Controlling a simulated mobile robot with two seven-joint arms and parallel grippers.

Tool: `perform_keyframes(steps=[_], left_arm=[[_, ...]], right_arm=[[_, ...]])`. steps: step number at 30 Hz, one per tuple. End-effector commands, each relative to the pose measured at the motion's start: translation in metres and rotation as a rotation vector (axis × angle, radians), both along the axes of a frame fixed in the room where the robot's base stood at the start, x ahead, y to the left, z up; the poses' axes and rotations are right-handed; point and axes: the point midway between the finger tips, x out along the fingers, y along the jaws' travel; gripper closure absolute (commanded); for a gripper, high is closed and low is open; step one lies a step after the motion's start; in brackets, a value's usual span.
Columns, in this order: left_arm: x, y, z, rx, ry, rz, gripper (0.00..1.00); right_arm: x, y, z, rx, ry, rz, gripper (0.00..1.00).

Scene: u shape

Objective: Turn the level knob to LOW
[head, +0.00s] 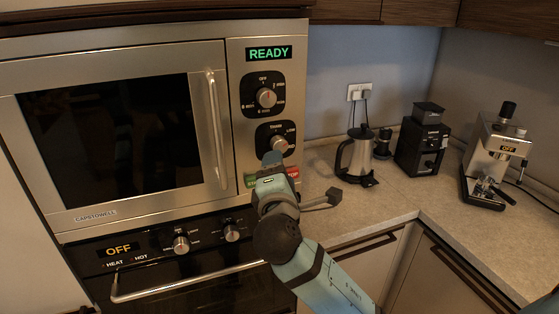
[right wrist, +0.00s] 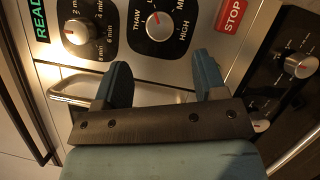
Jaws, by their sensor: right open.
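The level knob (head: 278,144) is a round silver knob on the lower black dial plate of the microwave panel. In the right wrist view the level knob (right wrist: 160,25) has THAW, HIGH and partly cut-off labels around it. A red mark on it points toward the cut-off label starting with L at the top edge. My right gripper (head: 272,158) is just in front of and below the knob. In the wrist view the blue fingers of my right gripper (right wrist: 163,75) are open and apart, with nothing between them; the knob lies beyond the tips. My left gripper is not in view.
The timer knob (head: 266,97) is above, under a green READY display (head: 269,53). A red STOP button (right wrist: 231,14) is close by. The microwave door handle (head: 215,130) is to the left. A kettle (head: 358,152), grinder and coffee machine stand on the counter at right.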

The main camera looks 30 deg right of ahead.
Motion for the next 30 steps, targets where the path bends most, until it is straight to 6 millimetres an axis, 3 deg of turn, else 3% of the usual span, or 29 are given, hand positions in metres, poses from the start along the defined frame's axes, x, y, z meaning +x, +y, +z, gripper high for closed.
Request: perform_keyframes(steps=[3,10,30], left_arm=[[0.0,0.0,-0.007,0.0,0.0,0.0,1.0],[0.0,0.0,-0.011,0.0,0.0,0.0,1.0],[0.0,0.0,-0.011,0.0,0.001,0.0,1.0]], right_arm=[[-0.021,0.015,-0.005,0.003,-0.001,0.002,0.35],[-0.043,0.031,-0.007,0.001,0.0,0.001,0.35],[-0.045,0.034,-0.011,0.01,0.006,0.012,0.35]])
